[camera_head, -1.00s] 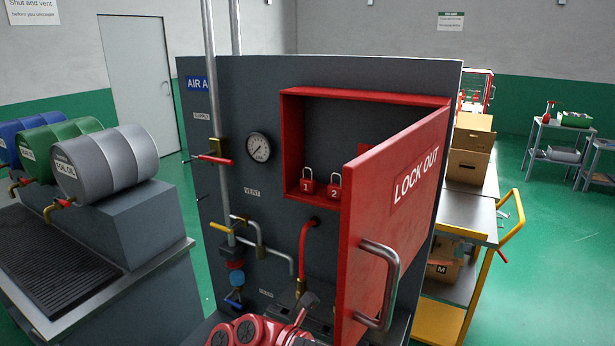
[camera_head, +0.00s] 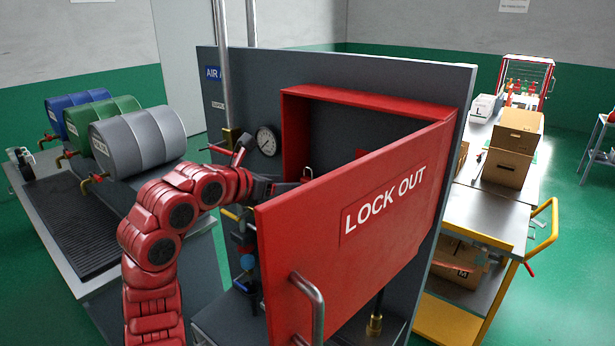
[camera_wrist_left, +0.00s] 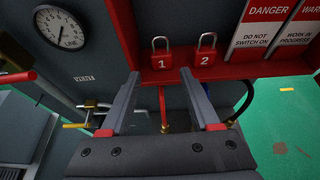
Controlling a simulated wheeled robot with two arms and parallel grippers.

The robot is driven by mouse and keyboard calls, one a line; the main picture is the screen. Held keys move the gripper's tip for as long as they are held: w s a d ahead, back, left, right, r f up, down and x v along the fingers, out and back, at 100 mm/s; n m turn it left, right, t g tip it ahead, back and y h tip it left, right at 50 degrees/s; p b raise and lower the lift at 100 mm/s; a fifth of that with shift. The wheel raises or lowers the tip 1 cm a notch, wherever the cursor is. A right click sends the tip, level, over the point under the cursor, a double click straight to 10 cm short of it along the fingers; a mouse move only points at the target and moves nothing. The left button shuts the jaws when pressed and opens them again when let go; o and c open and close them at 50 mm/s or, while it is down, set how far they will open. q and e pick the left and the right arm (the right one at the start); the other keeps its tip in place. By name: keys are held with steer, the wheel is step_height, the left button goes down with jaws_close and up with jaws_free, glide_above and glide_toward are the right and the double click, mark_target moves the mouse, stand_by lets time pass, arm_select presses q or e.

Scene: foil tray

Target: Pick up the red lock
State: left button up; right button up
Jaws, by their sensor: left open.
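Two red locks with steel shackles show in the left wrist view, lock 1 (camera_wrist_left: 161,59) and lock 2 (camera_wrist_left: 207,58), side by side at the lower edge of the red cabinet. My left gripper (camera_wrist_left: 157,75) is open and empty, its fingertips pointing at the locks, with lock 1 between their lines and lock 2 just right of them. The fingers appear apart from both locks. In the head view the left gripper (camera_head: 288,187) reaches to the cabinet (camera_head: 292,130), partly behind its open red LOCK OUT door (camera_head: 370,265). Only a shackle (camera_head: 307,173) shows there. My right gripper is out of view.
The door with its handle (camera_head: 312,300) stands out close to my left arm. A gauge (camera_head: 267,140), pipes (camera_head: 224,80) and valves are left of the cabinet. Danger tags (camera_wrist_left: 266,28) are right of the locks.

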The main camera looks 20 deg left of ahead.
mark_target(308, 179)
arm_select(q)
steer(key=p+x, duration=0.3)
steer(key=x, duration=0.7)
steer(key=shift+w+d+p, duration=0.2)
steer(key=shift+d+p, duration=0.05)
steer(key=shift+p, duration=0.15)
steer(key=shift+c, duration=1)
jaws_close()
